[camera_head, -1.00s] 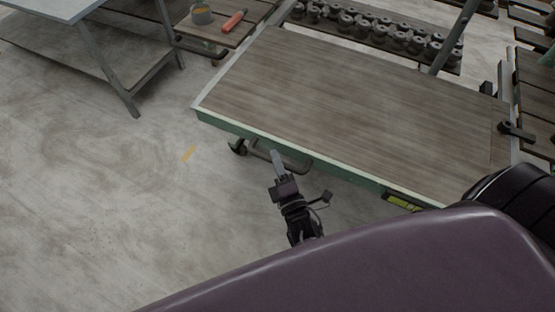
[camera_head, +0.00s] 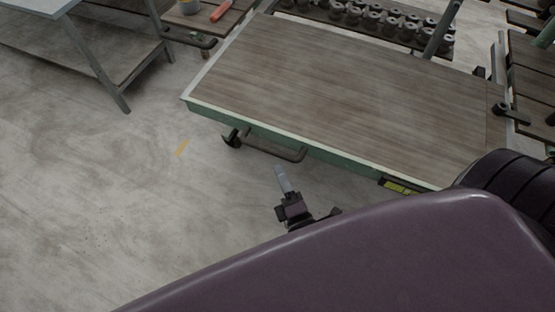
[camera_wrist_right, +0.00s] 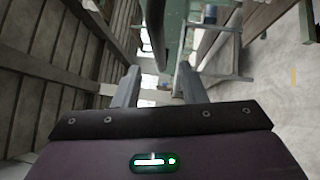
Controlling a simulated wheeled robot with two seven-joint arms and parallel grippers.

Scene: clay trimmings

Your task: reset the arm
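My right gripper (camera_head: 281,177) hangs over the bare floor in front of the cart in the head view, apart from the cart's edge. My purple arm link fills the foreground and hides much of the wrist behind it. In the right wrist view the two fingers of my right gripper (camera_wrist_right: 157,88) stand apart with nothing held between them. My left gripper is in neither view.
A green-framed cart (camera_head: 226,119) with a bare wooden top stands just beyond the gripper. A grey table (camera_head: 101,78) is at upper left, near an orange-handled tool (camera_head: 221,11). Several dark spools (camera_head: 375,20) line a rack behind. The floor at left is clear.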

